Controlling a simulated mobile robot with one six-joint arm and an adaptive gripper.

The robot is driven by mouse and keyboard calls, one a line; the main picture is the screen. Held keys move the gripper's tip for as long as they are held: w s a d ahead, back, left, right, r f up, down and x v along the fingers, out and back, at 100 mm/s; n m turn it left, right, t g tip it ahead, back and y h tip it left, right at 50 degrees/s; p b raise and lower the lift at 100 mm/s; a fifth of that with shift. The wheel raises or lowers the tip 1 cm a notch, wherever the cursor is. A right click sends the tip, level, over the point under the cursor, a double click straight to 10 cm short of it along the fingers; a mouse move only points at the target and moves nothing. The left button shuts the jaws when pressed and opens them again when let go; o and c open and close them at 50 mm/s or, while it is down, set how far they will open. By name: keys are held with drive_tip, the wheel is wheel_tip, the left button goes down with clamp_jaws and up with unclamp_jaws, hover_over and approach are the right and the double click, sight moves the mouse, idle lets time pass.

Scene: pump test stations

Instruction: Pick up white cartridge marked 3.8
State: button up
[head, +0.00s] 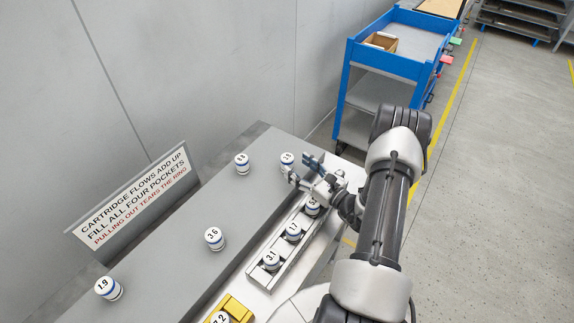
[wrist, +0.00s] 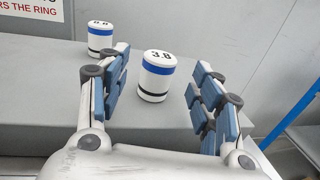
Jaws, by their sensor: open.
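The white cartridge marked 3.8 (wrist: 156,78) stands upright on the grey surface in the wrist view, with a blue band and a black band. It shows between my gripper's (wrist: 161,72) two spread fingers, slightly beyond them, with gaps on both sides. In the head view the cartridge (head: 287,159) is at the far end of the grey ledge, just past my open gripper (head: 303,170); its label is hard to read there. My gripper holds nothing.
Another white cartridge (wrist: 101,36) stands to its left. Cartridges marked 3.6 (head: 214,238) and 1.9 (head: 108,288) stand nearer on the ledge (head: 180,265). A metal rack (head: 252,272) holds several cartridges. A sign (head: 135,205) stands behind; a blue cart (head: 350,55) is beyond.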

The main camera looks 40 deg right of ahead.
sight(292, 161)
drive_tip(key=w, duration=0.4)
drive_tip(key=w+b, duration=0.1)
drive_tip(key=w, duration=0.1)
drive_tip(key=shift+a, duration=0.4)
drive_tip(key=shift+c, duration=0.5)
drive_tip(key=shift+r, duration=0.1)
drive_tip(key=c, duration=1.2)
drive_tip(key=shift+o, duration=0.2)
